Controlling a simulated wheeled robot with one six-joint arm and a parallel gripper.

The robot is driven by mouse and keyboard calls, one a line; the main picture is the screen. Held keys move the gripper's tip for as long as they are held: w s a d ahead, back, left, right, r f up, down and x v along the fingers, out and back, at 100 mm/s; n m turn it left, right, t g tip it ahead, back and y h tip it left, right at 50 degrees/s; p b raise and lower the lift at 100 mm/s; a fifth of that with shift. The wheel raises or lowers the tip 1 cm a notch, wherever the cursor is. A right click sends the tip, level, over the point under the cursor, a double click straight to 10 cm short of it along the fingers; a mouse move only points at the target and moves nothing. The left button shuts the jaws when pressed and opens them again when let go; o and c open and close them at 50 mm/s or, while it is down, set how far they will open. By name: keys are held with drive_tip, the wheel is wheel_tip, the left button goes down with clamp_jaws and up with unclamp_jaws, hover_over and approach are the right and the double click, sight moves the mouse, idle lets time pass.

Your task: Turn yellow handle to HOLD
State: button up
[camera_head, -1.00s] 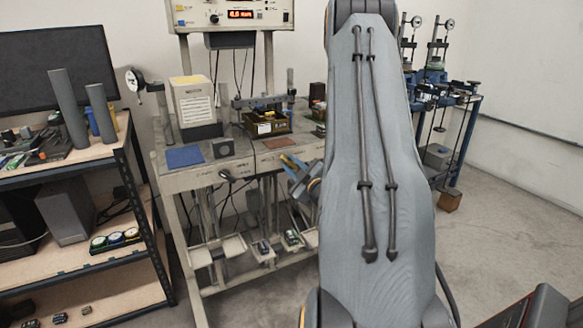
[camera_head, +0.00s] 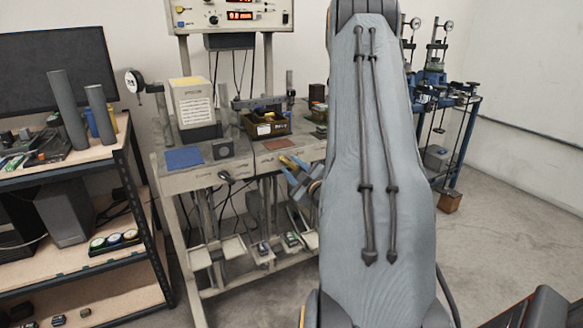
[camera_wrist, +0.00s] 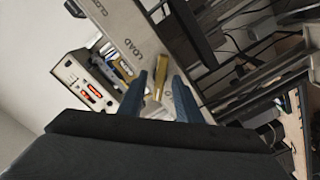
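The yellow handle (camera_wrist: 161,76) shows in the wrist view as a narrow yellow bar on the light bench front. My gripper (camera_wrist: 163,92) has its two blue-grey fingers apart, one on each side of the handle. Gaps seem to show between the fingers and the bar. In the head view my gripper (camera_head: 290,163) is at the bench front, beside my grey arm, with yellow showing at its fingers. I see no readable HOLD label.
The test bench (camera_head: 205,178) carries a blue mat (camera_head: 184,158), a yellow-topped box (camera_head: 192,103) and a tray (camera_head: 266,127). A shelf (camera_head: 100,160) stands to the left. My own arm covers the right part of the bench. Open floor lies at the right.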

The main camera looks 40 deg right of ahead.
drive_tip(key=b+v, duration=0.1)
drive_tip(key=v, duration=0.6)
drive_tip(key=shift+a, duration=0.1)
idle(0.4)
